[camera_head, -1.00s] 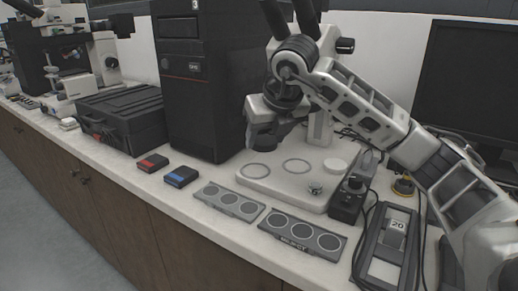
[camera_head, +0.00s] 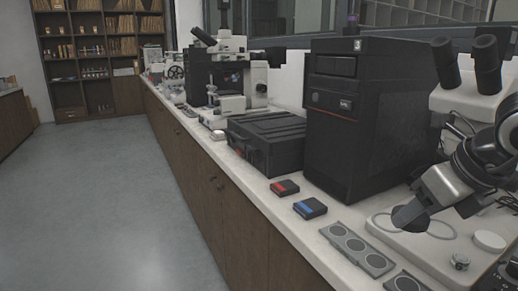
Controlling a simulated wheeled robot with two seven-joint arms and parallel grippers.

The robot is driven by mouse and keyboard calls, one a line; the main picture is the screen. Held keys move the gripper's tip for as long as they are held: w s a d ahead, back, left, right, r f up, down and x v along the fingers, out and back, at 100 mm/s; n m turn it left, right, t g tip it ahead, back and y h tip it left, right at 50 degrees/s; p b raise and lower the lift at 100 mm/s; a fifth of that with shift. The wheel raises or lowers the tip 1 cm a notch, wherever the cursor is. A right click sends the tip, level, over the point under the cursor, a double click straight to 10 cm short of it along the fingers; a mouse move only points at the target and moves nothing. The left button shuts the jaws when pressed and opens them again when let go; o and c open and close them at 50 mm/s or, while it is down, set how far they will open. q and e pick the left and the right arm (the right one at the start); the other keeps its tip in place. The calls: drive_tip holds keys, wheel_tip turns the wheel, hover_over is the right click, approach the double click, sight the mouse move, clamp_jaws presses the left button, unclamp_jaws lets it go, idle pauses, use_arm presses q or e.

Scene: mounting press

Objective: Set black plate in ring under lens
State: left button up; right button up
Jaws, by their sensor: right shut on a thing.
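My right gripper (camera_head: 425,203) comes in from the right over the white microscope base (camera_head: 425,251). It is shut on the black plate (camera_head: 409,217), a dark round piece held at its tip. The plate is low over the left part of the base and hides part of the pale ring outlines (camera_head: 441,237) there. I cannot tell whether it touches the base. The lens is hidden behind my right arm; the microscope's dark eyepieces (camera_head: 488,62) show above. My left gripper is not in view.
A white disc (camera_head: 489,241) and a small metal piece (camera_head: 460,261) are on the base. Grey three-circle plates (camera_head: 356,248) lie in front. Red (camera_head: 284,187) and blue (camera_head: 310,208) boxes, a black case (camera_head: 266,140) and a black computer tower (camera_head: 345,125) stand to the left.

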use_arm(q)
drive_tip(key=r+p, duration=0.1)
drive_tip(key=p, duration=0.1)
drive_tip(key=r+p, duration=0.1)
drive_tip(key=p, duration=0.2)
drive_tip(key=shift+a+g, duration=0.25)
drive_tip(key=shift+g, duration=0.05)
use_arm(e)
drive_tip(key=s+a+f+n+g, duration=0.1)
drive_tip(key=a+f+n+g, duration=0.2)
drive_tip(key=n, duration=0.8)
drive_tip(key=s+a+f+n+g+h, duration=0.1)
drive_tip(key=a+f+n+g, duration=0.3)
drive_tip(key=n, duration=0.7)
drive_tip(key=s+a+f+n+g, duration=0.1)
drive_tip(key=a+f+n+g, duration=0.2)
drive_tip(key=n, duration=0.8)
drive_tip(key=shift+s+a+f+g+h, duration=0.3)
drive_tip(key=shift+f+g, duration=0.2)
drive_tip(key=shift+g, duration=0.4)
drive_tip(key=shift+w, duration=0.15)
